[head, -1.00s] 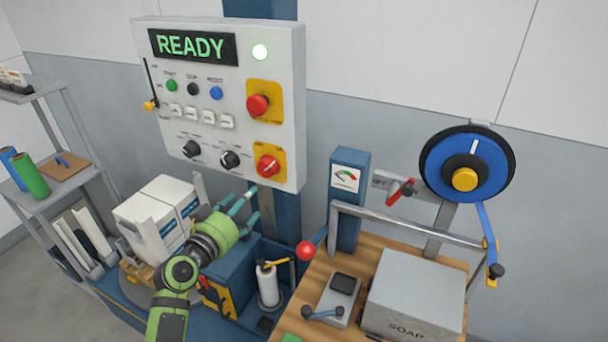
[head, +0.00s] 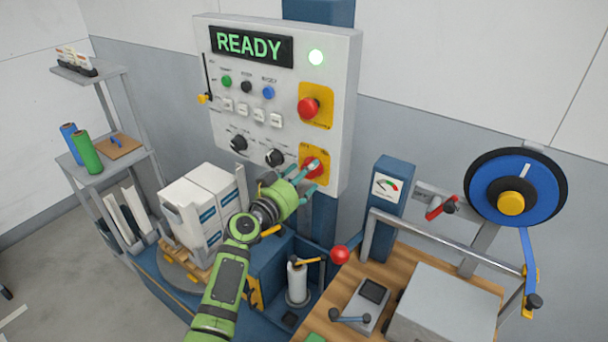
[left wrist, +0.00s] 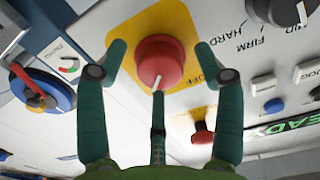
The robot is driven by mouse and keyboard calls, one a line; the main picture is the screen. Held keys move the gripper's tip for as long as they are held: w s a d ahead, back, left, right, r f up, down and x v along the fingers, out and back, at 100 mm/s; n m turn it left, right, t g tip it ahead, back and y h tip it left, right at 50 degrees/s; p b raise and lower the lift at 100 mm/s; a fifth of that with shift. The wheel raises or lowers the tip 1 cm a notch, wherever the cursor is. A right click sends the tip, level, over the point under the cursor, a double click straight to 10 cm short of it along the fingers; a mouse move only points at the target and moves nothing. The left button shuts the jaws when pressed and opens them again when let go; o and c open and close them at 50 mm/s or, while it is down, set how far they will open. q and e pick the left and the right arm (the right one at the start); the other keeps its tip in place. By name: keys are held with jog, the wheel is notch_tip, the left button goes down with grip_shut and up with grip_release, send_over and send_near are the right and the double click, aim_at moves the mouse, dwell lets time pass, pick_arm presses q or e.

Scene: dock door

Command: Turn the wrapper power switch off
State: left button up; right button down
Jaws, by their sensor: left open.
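The wrapper power switch is a red rotary knob (head: 311,166) on a yellow plate at the lower right of the control panel (head: 340,110). In the left wrist view the red knob (left wrist: 160,62) shows a white pointer line and the letters "OFF" on its plate. My left gripper (head: 308,178) is at the knob, its open teal fingers spread around it. In the left wrist view the left gripper (left wrist: 160,65) has fingers on both sides of the knob and one below; I cannot tell whether they touch it. The panel display (head: 248,46) reads "READY" and a green lamp is lit.
A red emergency button (head: 308,107) on yellow sits above the knob. Black dials (head: 274,157) are to its left. Stacked white boxes (head: 200,205) stand below the panel. A red ball-ended lever (head: 341,256) and a wooden bench (head: 415,262) are at the right.

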pick_arm(q)
jog(key=shift+s, duration=0.1)
jog(key=c, duration=1.2)
jog(key=shift+o, duration=0.2)
